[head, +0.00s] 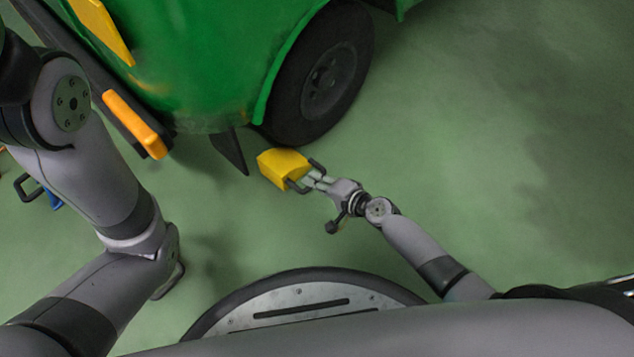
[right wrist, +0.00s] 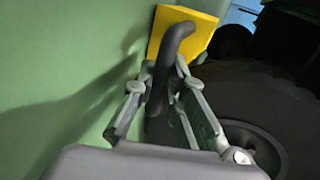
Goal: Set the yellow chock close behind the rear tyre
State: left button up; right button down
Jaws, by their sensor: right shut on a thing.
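The yellow chock (head: 281,164) is beside the lower left of the black rear tyre (head: 320,75) of the green rickshaw in the head view. I cannot tell whether it touches the tyre or rests on the floor. My right gripper (head: 312,180) is shut on the chock's dark handle. In the right wrist view the handle (right wrist: 176,50) runs between my fingers (right wrist: 163,95), with the yellow chock (right wrist: 196,27) beyond them. The tyre (right wrist: 225,103) is close on the right there.
The green rickshaw body (head: 200,60) fills the top left. A dark flap (head: 230,150) hangs left of the chock, and an orange-yellow bar (head: 134,124) juts out farther left. A blue object (head: 54,200) lies at the far left. The floor on the right is clear.

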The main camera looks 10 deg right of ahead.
aim_at(325, 174)
jog(key=shift+w+d+f+b, duration=0.1)
jog(key=shift+w+d+b, duration=0.45)
jog(key=shift+d, duration=0.2)
jog(key=shift+w+d+b, duration=0.45)
jog(key=shift+w+d, duration=0.15)
jog(key=shift+d, duration=0.15)
dwell(0.3)
jog(key=c, duration=1.4)
grip_release()
jog(key=shift+c, duration=0.2)
jog(key=shift+p+v, duration=0.95)
jog(key=shift+v, duration=3.3)
